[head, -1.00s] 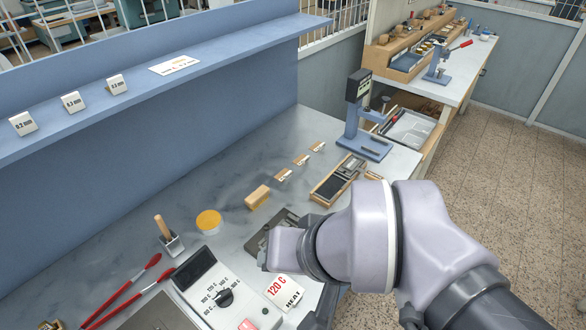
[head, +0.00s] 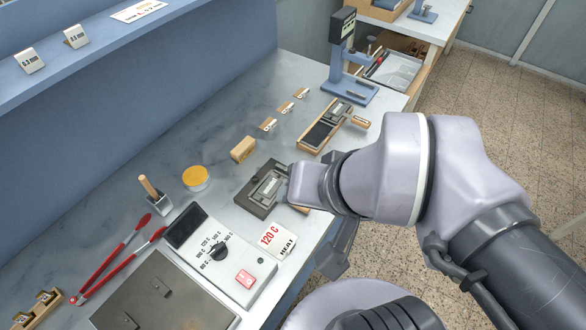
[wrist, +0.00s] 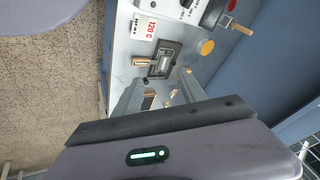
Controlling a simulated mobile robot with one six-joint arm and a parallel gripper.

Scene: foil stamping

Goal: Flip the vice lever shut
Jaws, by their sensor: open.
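The vice (head: 249,201) is a dark grey block on the bench, with a pale metal piece in its middle; it also shows in the wrist view (wrist: 178,48). A short wooden handle (wrist: 141,62) is at its side and looks like the lever; I cannot tell its angle. In the head view my arm's end covers the vice's right side. My gripper (wrist: 161,77) is open in the wrist view, its fingers apart with nothing seen between them. The vice shows beyond the fingertips, and no contact is visible.
The heater control box (head: 218,258) and a 120 C card (head: 276,240) stand near the vice. A blue stand (head: 349,88) is at the far end.

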